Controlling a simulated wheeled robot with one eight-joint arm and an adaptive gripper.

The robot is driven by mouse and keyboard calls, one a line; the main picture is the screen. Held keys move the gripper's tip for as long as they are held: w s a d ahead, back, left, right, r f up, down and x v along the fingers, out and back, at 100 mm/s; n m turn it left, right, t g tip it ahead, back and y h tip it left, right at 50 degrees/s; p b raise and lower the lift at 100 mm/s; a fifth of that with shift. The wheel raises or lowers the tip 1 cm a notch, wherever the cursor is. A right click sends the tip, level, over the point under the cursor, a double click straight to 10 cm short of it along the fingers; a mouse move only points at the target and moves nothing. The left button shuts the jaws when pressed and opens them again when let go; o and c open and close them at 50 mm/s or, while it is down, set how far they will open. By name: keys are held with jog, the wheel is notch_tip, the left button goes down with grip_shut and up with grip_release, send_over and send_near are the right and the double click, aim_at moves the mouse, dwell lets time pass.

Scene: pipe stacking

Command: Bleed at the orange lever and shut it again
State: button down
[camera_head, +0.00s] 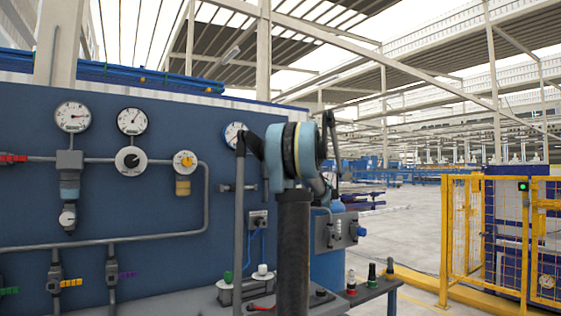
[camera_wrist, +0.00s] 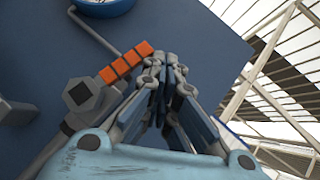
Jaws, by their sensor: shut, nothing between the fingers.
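The orange lever (camera_wrist: 125,63) shows in the wrist view as a segmented orange handle. It runs up and right from a dark grey valve body (camera_wrist: 82,94) on the blue panel (camera_wrist: 185,30). My gripper (camera_wrist: 166,62) is shut and empty, its fingers together just right of the lever's outer end. I cannot tell whether a finger touches the lever. In the head view I cannot make out the orange lever, and my arm covers part of the panel there. My gripper is not clear in that view.
A round blue-rimmed gauge (camera_wrist: 104,5) and a grey pipe are near the lever. The head view shows gauges (camera_head: 72,116), a red lever (camera_head: 13,158), a yellow lever (camera_head: 70,283) and a purple lever (camera_head: 127,275).

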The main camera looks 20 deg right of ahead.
jog(key=s+d+f, duration=0.2)
jog(key=s+d, duration=0.1)
jog(key=d, duration=0.9)
jog(key=shift+s+d, duration=0.25)
jog(key=shift+s, duration=0.15)
jog(key=shift+s, duration=0.1)
